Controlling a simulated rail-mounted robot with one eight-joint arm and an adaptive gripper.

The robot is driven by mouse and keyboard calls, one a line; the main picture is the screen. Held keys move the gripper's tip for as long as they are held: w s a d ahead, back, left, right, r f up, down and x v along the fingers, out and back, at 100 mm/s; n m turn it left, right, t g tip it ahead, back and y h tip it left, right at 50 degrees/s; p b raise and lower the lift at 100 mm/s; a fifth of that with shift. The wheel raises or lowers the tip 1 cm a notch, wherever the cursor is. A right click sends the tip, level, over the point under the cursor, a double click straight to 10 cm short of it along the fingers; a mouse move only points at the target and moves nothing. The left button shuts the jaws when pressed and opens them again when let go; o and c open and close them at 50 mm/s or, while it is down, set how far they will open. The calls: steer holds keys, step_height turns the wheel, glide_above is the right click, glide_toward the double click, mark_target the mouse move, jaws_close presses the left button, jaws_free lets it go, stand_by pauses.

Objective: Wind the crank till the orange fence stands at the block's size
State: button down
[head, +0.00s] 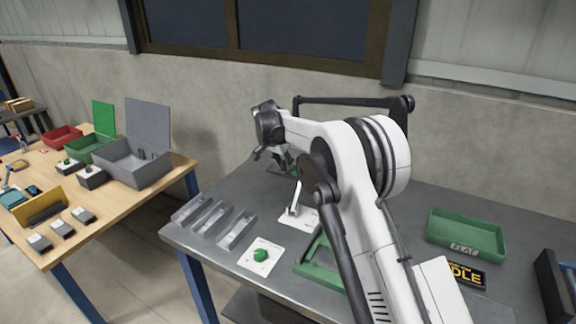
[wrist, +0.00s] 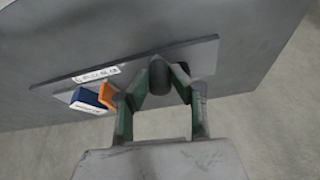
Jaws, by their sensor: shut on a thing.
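In the wrist view, the dark rounded crank knob (wrist: 157,76) is between the fingertips of my gripper (wrist: 158,82), which is shut on it. The orange fence (wrist: 108,95) stands on a grey plate to the left of my gripper. The blue block (wrist: 88,101), with a white label, lies just left of the fence; whether they touch is unclear. A white marked strip (wrist: 97,73) lies on the plate behind them. The crank arm is mostly hidden by the knob and fingers. In the head view, my gripper (head: 272,158) is at the bench's far left side; fence and block cannot be made out there.
The grey bench (head: 205,256) holds grey channels (head: 215,222), a green knob (head: 261,255) on a white plate, and a white lever (head: 295,203) near my arm. A green tray (head: 466,236) stands at right. A wooden table (head: 112,222) with bins stands apart at left.

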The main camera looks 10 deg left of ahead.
steer(key=a+m, duration=0.1)
steer(key=m, duration=0.1)
steer(key=shift+a+m+h, duration=0.2)
steer(key=shift+m+h, duration=0.1)
steer(key=shift+h, duration=0.1)
steer(key=shift+w+a+m+g+h+p, duration=0.1)
steer(key=shift+a+m+g+h+p, duration=0.15)
steer(key=shift+m, duration=0.45)
steer(key=shift+w+a+m+g+h+p, duration=0.15)
steer(key=shift+a+m+g, duration=0.2)
steer(key=shift+m, duration=0.35)
steer(key=c, duration=1.5)
jaws_free()
steer(key=shift+c, duration=0.2)
steer(key=shift+s+r, duration=0.1)
steer(key=v, duration=1.2)
